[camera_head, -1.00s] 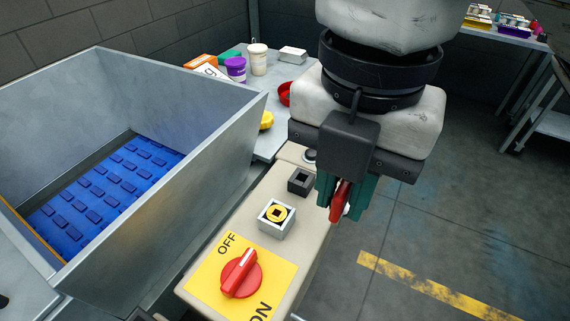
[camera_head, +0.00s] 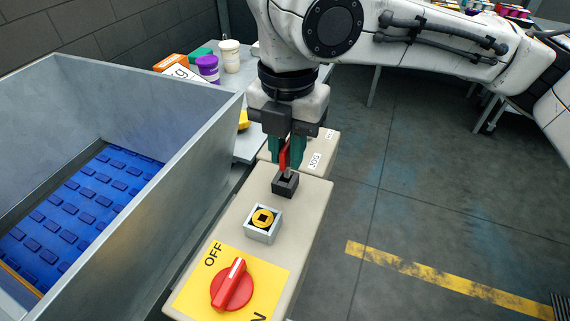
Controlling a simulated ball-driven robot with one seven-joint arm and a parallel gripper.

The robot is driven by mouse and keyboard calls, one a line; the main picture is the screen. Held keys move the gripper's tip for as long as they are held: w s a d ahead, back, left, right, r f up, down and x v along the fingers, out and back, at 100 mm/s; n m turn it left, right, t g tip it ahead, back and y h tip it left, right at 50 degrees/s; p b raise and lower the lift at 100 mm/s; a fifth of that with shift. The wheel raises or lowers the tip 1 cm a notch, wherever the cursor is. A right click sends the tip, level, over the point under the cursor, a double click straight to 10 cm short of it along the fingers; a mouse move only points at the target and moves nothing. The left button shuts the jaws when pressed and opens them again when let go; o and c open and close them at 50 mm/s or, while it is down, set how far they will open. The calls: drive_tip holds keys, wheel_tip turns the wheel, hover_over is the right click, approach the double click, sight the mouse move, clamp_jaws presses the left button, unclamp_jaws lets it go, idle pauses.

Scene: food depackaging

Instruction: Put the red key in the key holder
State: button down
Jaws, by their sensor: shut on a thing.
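The red key (camera_head: 283,158) is held upright between the green fingers of my gripper (camera_head: 288,153). My gripper is shut on it, pointing down over the control panel. The key's metal lower part shows just below the fingers, at the top of the black square key holder (camera_head: 285,185). I cannot tell whether the key's tip is inside the holder or just above it. A yellow round keyhole in a grey square block (camera_head: 263,222) sits on the panel, nearer to me.
The beige panel (camera_head: 310,205) carries a red OFF/ON rotary switch (camera_head: 232,285) on a yellow plate. A metal bin with a blue belt (camera_head: 75,205) stands at left. Tubs and boxes (camera_head: 208,68) are on a table behind. Open floor lies at right.

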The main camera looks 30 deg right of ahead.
sight(286, 165)
drive_tip(key=shift+w+d+f, duration=0.1)
drive_tip(key=shift+w+f, duration=0.3)
drive_tip(key=shift+f, duration=0.1)
drive_tip(key=shift+w+d+f+b, duration=0.15)
drive_tip(key=shift+f+b, duration=0.1)
drive_tip(key=shift+f, duration=0.7)
drive_tip(key=shift+w+a+f+b, duration=0.1)
drive_tip(key=shift+f+b, duration=0.1)
drive_tip(key=shift+f, duration=0.7)
drive_tip(key=shift+f, duration=0.1)
drive_tip(key=c, duration=1)
unclamp_jaws()
wheel_tip(286, 165, up, 12)
drive_tip(key=p, duration=0.2)
